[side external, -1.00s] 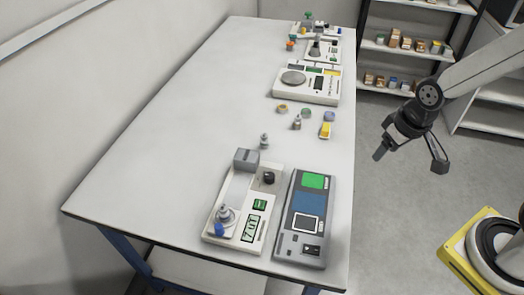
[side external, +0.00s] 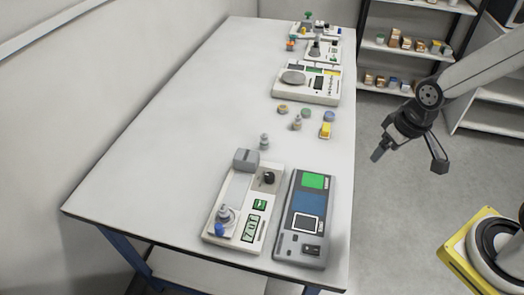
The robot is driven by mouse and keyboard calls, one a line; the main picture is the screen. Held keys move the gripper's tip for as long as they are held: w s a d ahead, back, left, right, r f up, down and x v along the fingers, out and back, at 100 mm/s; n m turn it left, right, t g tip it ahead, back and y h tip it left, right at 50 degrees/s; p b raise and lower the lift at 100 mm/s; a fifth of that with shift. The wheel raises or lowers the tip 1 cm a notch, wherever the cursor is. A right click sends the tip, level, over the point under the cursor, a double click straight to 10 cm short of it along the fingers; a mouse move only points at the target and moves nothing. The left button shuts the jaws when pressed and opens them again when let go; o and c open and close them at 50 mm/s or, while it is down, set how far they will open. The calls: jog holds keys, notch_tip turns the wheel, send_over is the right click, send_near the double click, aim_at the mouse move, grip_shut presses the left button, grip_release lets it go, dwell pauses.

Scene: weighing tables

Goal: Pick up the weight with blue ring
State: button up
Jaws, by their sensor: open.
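Several small weights stand on the white table (side external: 170,130). A grey metal weight (side external: 225,214) stands on the near scale, with a blue part (side external: 220,229) at its front; I cannot tell whether this is a ring. Another grey weight (side external: 264,141) stands behind that scale, and one more (side external: 297,123) stands farther back. A low bluish-grey piece (side external: 330,116) lies near the right edge. Rings are too small to make out clearly. My gripper (side external: 408,160) is open and empty, off the table's right side, apart from all the weights.
The near scale (side external: 270,207) and a grey device with a green panel (side external: 297,240) fill the table's front right. A yellow block (side external: 325,131) and an orange-brown piece (side external: 282,109) lie farther back. Another scale (side external: 320,92) stands behind them. The table's left side is clear.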

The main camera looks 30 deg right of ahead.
jog(key=w, duration=0.1)
jog(key=n+g, duration=0.3)
jog(key=n, duration=1.4)
send_over(223, 207)
notch_tip(223, 207, down, 8)
jog(key=shift+w+r, duration=0.1)
jog(key=shift+r, duration=0.1)
jog(key=shift+f, duration=3.9)
grip_shut()
